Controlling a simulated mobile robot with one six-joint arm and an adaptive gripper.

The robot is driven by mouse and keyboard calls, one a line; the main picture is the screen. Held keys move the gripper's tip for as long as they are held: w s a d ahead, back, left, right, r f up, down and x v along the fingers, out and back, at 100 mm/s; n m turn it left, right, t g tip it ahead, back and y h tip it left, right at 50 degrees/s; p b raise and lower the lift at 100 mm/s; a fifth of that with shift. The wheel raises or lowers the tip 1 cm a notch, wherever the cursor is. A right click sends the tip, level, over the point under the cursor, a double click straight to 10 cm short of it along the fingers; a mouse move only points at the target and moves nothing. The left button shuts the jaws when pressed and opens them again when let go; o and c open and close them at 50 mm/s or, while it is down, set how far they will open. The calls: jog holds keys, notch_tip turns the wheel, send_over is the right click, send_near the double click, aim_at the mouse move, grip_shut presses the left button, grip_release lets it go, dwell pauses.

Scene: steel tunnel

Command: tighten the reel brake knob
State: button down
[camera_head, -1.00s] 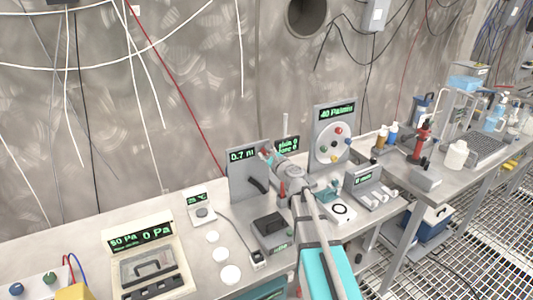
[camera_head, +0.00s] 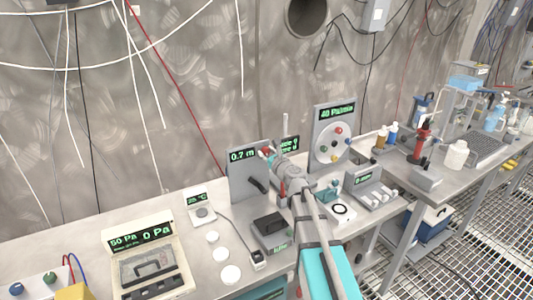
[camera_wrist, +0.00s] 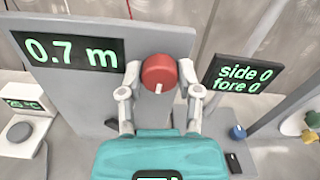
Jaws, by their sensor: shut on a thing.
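The reel brake knob is a red round knob with a white mark (camera_wrist: 159,73), on a grey upright panel (camera_wrist: 60,85) that carries a display reading "0.7 m" (camera_wrist: 68,51). In the wrist view my gripper (camera_wrist: 159,85) has one finger on each side of the knob and is shut on it. The knob's white mark points down toward my gripper. In the head view my gripper (camera_head: 276,156) reaches the right edge of the panel (camera_head: 244,180), and the arm hides part of the knob. A dark crank handle (camera_head: 256,185) is on the panel's face.
A display reading "side 0 fore 0" (camera_wrist: 240,73) stands just right of the knob. A panel with a round dial (camera_head: 333,145) and coloured knobs stands further right. A black-topped box (camera_head: 270,225) and white discs (camera_head: 231,274) lie on the bench in front.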

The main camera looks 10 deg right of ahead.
jog(key=shift+c, duration=1.5)
grip_release()
jog(key=v, duration=1.2)
